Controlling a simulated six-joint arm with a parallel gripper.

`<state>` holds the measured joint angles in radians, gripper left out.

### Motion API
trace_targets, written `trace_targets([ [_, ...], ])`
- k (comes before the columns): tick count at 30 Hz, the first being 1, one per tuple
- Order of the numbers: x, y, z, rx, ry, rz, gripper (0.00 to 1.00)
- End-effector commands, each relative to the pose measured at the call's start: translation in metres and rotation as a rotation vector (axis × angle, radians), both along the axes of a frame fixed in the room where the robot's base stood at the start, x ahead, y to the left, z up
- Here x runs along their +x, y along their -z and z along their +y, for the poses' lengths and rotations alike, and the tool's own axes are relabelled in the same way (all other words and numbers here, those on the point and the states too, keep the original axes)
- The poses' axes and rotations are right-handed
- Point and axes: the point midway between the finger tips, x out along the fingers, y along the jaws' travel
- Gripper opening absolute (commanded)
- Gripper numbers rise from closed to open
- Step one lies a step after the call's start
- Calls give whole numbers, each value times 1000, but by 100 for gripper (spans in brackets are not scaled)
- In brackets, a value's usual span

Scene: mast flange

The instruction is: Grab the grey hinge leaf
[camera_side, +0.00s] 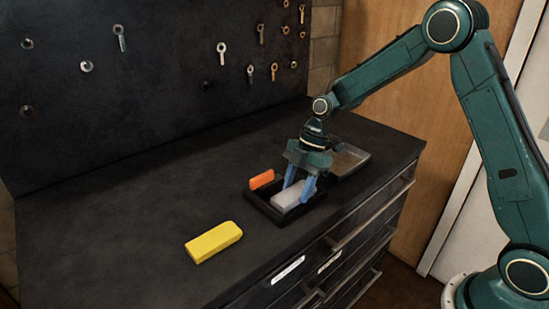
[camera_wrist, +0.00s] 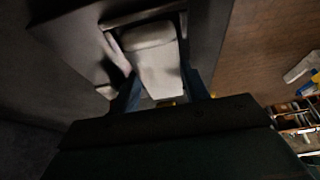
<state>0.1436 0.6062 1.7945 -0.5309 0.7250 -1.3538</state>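A light grey block, which I take to be the grey hinge leaf (camera_side: 287,198), lies in a small black tray (camera_side: 268,212) on the dark cabinet top. My gripper (camera_side: 299,190) points down over the tray, with its blue fingers spread on either side of the grey piece. One finger hides part of its right end. In the wrist view the pale grey piece (camera_wrist: 155,62) lies between the fingertips (camera_wrist: 160,92). The picture is dark there, and I cannot tell whether the fingers press on it or stand just clear.
An orange block (camera_side: 261,179) stands at the tray's back left. A yellow block (camera_side: 214,242) lies on the open top at front left. A grey metal tray (camera_side: 349,161) is behind my gripper to the right. A dark pegboard (camera_side: 160,60) with hanging hardware rises behind.

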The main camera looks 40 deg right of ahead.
Motion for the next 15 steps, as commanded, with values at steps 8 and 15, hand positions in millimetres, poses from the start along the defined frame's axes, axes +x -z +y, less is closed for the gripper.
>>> trace_targets([
  [8, 0, -1, 0, 0, 0, -2, 8],
  [15, 1, -6, 0, 1, 0, -2, 8],
])
